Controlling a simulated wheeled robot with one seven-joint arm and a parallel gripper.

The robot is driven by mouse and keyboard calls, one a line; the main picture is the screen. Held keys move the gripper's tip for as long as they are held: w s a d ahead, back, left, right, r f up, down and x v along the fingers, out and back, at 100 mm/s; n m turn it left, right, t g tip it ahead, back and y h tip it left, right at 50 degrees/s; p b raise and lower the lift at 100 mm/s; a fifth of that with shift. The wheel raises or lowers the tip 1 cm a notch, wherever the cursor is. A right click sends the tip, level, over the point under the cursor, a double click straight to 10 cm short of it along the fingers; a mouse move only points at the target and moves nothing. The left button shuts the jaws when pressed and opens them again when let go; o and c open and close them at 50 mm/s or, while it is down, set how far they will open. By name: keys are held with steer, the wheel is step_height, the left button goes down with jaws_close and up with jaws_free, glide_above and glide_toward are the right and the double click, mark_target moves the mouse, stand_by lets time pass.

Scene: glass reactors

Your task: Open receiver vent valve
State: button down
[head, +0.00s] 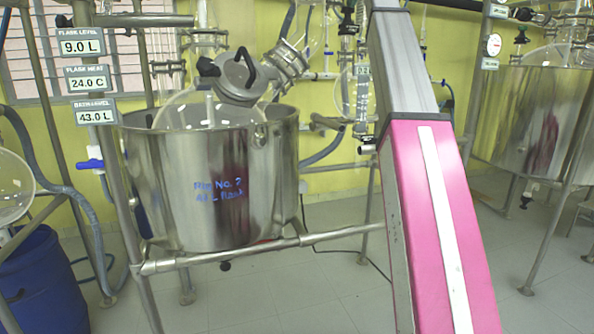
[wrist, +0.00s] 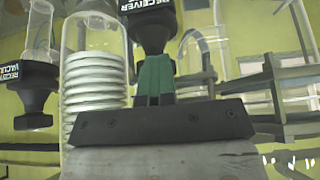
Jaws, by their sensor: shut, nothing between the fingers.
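In the wrist view, a black valve knob (wrist: 150,28) marked "RECEIVER" is at the top centre; the rest of its label is cut off, so I cannot read whether it says vent. My gripper (wrist: 155,62) points up at it with its green fingers shut together and nothing between them. The fingertips overlap the lower part of the knob in the picture; I cannot tell if they touch. A second black knob (wrist: 32,85), with a label that seems to read "RECEIVER VACUUM", is to the left. In the head view my gripper is hidden behind or beyond my pink arm.
A coiled glass condenser (wrist: 95,85) stands between the two knobs in the wrist view. Metal frame clamps (wrist: 285,90) are at right. In the head view are a steel bath (head: 220,190), a blue drum (head: 45,280) and glassware (head: 355,95) behind my arm. Floor shows below the frame rail.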

steer(key=shift+d+f, duration=0.4)
steer(key=shift+d, duration=0.25)
steer(key=shift+w+d, duration=0.4)
steer(key=shift+d, duration=0.25)
steer(key=shift+w, duration=0.1)
steer(key=shift+s+d, duration=0.15)
steer(key=shift+s, duration=0.1)
steer(key=shift+r, duration=0.15)
step_height(320, 180, up, 6)
steer(key=shift+r, duration=0.15)
